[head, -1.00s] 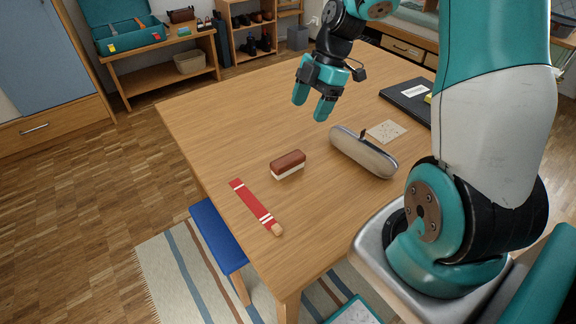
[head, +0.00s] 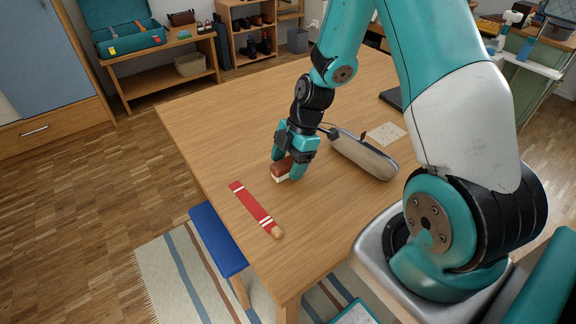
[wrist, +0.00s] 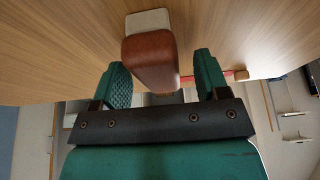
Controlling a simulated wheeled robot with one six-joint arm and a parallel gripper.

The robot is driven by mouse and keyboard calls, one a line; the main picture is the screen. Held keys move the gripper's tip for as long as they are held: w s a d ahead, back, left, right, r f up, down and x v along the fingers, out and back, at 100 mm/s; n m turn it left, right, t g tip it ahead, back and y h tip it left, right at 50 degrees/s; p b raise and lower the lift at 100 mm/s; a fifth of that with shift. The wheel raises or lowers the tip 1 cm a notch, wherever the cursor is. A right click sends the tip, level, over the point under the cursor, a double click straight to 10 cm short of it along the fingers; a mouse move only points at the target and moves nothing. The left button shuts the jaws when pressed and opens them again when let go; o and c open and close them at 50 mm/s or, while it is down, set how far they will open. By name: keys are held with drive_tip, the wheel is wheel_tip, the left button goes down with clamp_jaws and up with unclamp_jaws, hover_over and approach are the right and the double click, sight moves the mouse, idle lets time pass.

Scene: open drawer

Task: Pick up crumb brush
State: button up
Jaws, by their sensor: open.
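The crumb brush (head: 280,174) has a brown wooden back and cream bristles, and it lies on the table. My gripper (head: 287,165) points down at it, with its teal fingers on either side of the brush. In the wrist view, the brush's brown back (wrist: 150,62) lies between the two open fingers, with the cream bristles (wrist: 148,20) beyond it. A gap shows between the brush and the right finger. The left finger is closer to the brush, and I cannot tell whether it touches. Part of the brush is hidden by the gripper in the head view.
A red strap-like item with white stripes (head: 252,204) lies near the table's front left edge. A grey-beige case (head: 362,155) lies to the right of my gripper, with a pale square card (head: 386,133) behind it. The wooden table (head: 215,120) is clear to the left.

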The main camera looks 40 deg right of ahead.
sight(288, 161)
drive_tip(key=shift+f, duration=0.3)
idle(0.5)
drive_tip(key=shift+c, duration=0.5)
drive_tip(key=c, duration=1)
wheel_tip(288, 161, up, 21)
drive_tip(key=p, duration=0.1)
drive_tip(key=shift+f+p, duration=0.2)
drive_tip(key=shift+p, duration=0.15)
